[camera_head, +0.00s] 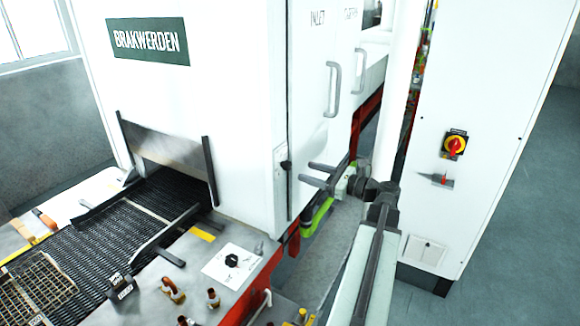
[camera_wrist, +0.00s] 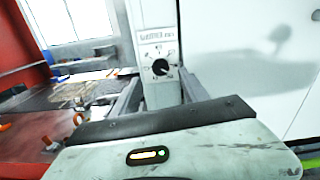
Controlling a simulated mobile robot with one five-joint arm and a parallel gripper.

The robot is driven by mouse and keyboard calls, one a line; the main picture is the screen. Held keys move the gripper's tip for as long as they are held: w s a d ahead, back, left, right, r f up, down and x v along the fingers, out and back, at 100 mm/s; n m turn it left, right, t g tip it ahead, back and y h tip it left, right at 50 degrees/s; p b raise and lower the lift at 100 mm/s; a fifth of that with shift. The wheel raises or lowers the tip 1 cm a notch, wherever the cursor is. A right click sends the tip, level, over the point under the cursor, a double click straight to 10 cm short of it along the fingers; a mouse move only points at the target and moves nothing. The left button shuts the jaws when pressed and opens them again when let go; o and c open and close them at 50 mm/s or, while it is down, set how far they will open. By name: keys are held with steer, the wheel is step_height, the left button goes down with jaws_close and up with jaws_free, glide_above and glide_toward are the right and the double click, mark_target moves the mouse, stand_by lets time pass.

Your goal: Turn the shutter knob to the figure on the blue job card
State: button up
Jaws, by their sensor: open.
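A round black knob (camera_wrist: 160,67) sits on a narrow grey panel (camera_wrist: 157,45) with printed figures and lettering too blurred to read. I cannot read its setting. In the head view the panel (camera_head: 280,195) is on the side of the white machine, and the knob (camera_head: 285,165) shows as a small dark shape. My gripper (camera_head: 305,173) is open and empty, pointing at the panel from the right, a little short of it. In the wrist view the fingers (camera_wrist: 161,77) lie either side of the knob, apart from it. I see no blue job card in either view.
A white plate with another black knob (camera_head: 232,260) lies on the bench by the mesh belt (camera_head: 130,225). Several small brown fittings stand at the bench front. A white cabinet (camera_head: 470,120) with a red-yellow switch (camera_head: 455,144) stands right of my arm.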

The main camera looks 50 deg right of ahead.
mark_target(290, 167)
steer(key=x, duration=0.6)
steer(key=shift+w, duration=0.4)
jaws_close()
steer(key=shift+a+f, duration=0.1)
steer(key=shift+a, duration=0.2)
steer(key=shift+d, duration=0.2)
